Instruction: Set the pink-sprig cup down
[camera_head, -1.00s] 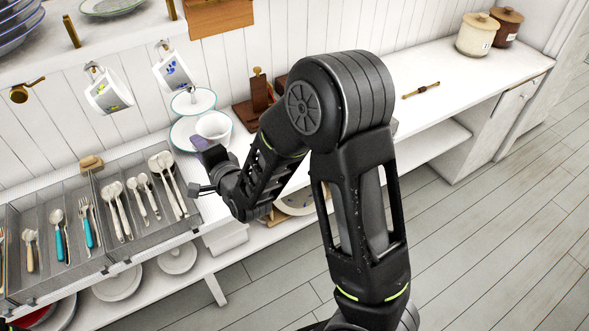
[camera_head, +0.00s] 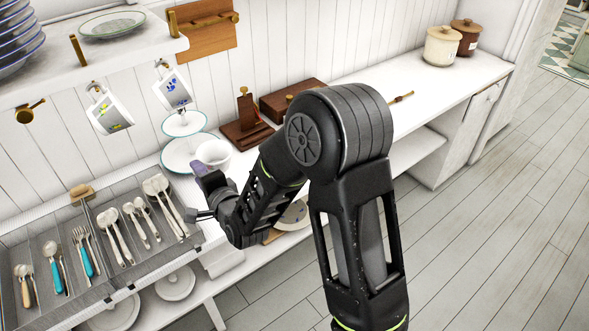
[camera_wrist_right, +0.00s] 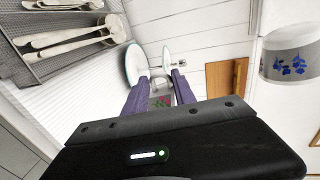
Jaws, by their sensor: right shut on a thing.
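The pink-sprig cup (camera_head: 214,154) is white and looks upright in the head view. It overlaps the right edge of the nearer teal-rimmed saucer (camera_head: 172,156); I cannot tell whether it touches anything beneath. My right gripper (camera_head: 205,173) is shut on the cup, reaching it from the front. In the right wrist view, the purple fingers of the gripper (camera_wrist_right: 160,92) stand on both sides of the cup (camera_wrist_right: 160,101), whose pink and green pattern shows between them. Much of the cup is hidden there. My left gripper is out of view.
A second saucer (camera_head: 184,122) lies behind the first. Two cups (camera_head: 108,112) (camera_head: 173,88) hang from hooks above. A cutlery tray (camera_head: 150,262) is at left. A wooden stand (camera_head: 247,130) and wooden box (camera_head: 290,98) are right of the saucers. The counter is mostly clear farther right.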

